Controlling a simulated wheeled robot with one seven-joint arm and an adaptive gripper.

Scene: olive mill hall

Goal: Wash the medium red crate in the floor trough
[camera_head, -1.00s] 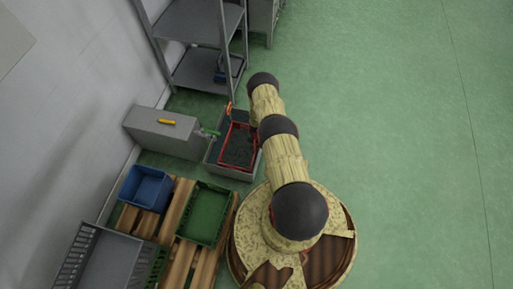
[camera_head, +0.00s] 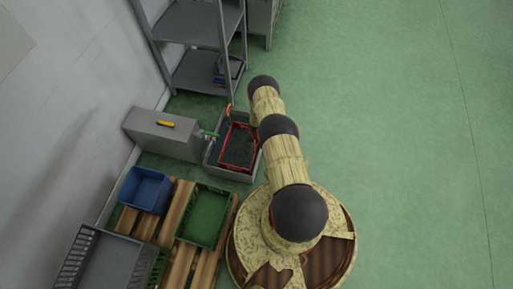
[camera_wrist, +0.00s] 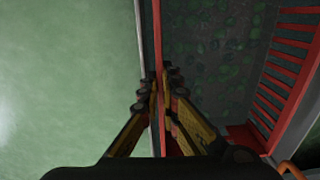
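The red crate (camera_head: 222,158) sits inside the grey floor trough (camera_head: 232,175) in the head view. Its inside is dark, with green blotches showing in the wrist view. There, the crate's long red rim (camera_wrist: 157,25) runs between the fingers of my gripper (camera_wrist: 160,85), and a slatted red end wall (camera_wrist: 290,80) shows at right. The fingertips are closed together on the rim. The trough's thin grey edge (camera_wrist: 138,30) lies just left of the rim. In the head view my gripper is hidden by my arm.
A grey box (camera_head: 160,143) with a yellow item (camera_head: 166,123) on top stands left of the trough. A wooden pallet (camera_head: 180,265) holds a blue crate (camera_head: 146,188), a green crate (camera_head: 203,215) and a grey crate (camera_head: 105,262). Shelving (camera_head: 200,70) stands behind. Open floor lies right.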

